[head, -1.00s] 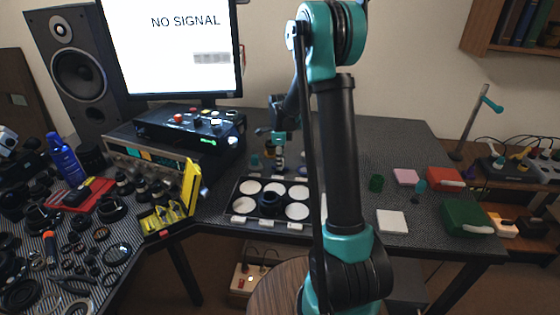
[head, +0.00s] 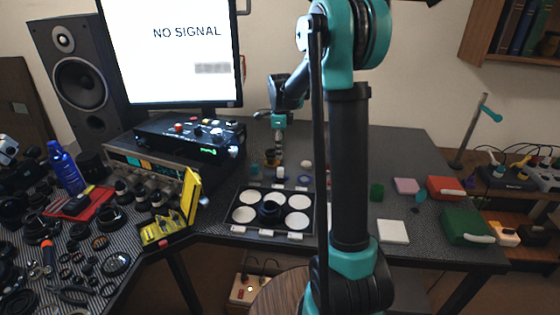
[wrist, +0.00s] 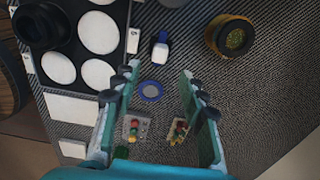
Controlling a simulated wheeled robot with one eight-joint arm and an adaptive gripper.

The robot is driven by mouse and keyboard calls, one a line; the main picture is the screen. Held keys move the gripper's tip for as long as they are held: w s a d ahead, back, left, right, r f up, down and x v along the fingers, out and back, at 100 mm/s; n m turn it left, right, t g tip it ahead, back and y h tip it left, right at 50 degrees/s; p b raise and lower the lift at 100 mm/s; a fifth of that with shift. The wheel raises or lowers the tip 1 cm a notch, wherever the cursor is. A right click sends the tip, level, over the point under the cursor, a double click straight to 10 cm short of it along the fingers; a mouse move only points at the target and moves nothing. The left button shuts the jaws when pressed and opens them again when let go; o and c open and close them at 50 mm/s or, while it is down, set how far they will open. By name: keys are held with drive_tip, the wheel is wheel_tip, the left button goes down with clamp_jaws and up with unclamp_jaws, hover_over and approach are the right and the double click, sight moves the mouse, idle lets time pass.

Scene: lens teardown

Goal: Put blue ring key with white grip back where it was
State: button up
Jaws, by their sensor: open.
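A small upright piece with a white body and dark blue parts (wrist: 160,48), which looks like the blue ring key with white grip, stands on the table by the lens tray's edge. In the head view it shows (head: 280,172) just behind the tray. A flat blue ring with a grey centre (wrist: 151,90) lies near it, between my fingers in the wrist view. My gripper (wrist: 158,72) is open, its fingers apart with nothing held between them. In the head view my gripper (head: 279,150) hangs above the white-and-blue piece.
The black tray (head: 231,212) with white round pads lies in front. A brown jar (wrist: 230,36) stands close by. The yellow case (head: 190,195) and control box (head: 160,135) are to the left. A white pad (head: 392,231) and green box (head: 465,222) lie right.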

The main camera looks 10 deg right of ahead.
drive_tip(key=s+d+f+n+t, duration=0.1)
drive_tip(key=s+f+n, duration=0.1)
drive_tip(key=s+n, duration=0.5)
drive_tip(key=s+d+f+n+t, duration=0.1)
drive_tip(key=s+f+n, duration=0.1)
drive_tip(key=s+n, duration=0.5)
drive_tip(key=s+d+f+n+t, duration=0.2)
drive_tip(key=s+n, duration=0.5)
drive_tip(key=s, duration=0.9)
drive_tip(key=shift+s+f+n, duration=0.25)
drive_tip(key=shift+f+n, duration=0.05)
drive_tip(key=shift+f, duration=0.15)
